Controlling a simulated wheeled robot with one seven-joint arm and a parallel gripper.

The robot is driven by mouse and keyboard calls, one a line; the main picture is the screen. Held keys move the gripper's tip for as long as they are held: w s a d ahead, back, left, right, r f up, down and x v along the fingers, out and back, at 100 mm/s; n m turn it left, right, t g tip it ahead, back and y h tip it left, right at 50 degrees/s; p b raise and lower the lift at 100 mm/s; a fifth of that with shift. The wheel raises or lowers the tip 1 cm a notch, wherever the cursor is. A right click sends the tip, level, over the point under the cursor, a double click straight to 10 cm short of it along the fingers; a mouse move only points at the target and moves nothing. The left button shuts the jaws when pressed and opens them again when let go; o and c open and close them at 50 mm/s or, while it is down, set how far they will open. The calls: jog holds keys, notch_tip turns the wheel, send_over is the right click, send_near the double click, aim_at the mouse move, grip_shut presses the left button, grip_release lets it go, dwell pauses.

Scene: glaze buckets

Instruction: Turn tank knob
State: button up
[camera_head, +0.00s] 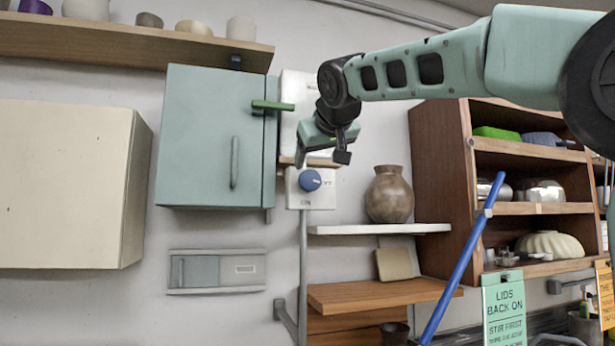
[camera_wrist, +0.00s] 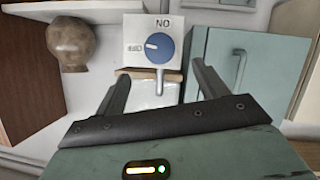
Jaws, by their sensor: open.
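The round blue knob (camera_head: 310,180) sits on a white wall plate (camera_head: 322,200), with ON lettered below it. In the wrist view the knob (camera_wrist: 160,47) appears upside down, lettering reading NO above it. Its white mark points left there, toward small lettering that I cannot read clearly. My gripper (camera_head: 321,157) is just above the knob in the head view, fingers spread. In the wrist view my gripper (camera_wrist: 161,86) has nothing between its fingers, and the knob lies beyond the fingertips. I see no contact with the knob. The exact gap is unclear.
A teal cabinet (camera_head: 210,140) with a green piece (camera_head: 272,105) on its edge stands left of the knob. A brown vase (camera_head: 389,195) on a white shelf (camera_head: 380,229) is to the right. A grey pipe (camera_head: 303,270) runs down below the plate. A blue pole (camera_head: 462,260) leans further right.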

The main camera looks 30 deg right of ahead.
aim_at(311, 179)
jog(key=p+x, duration=0.3)
jog(key=x, duration=0.8)
jog(key=shift+d+r, duration=0.1)
jog(key=shift+c, duration=0.3)
jog(key=c, duration=0.9)
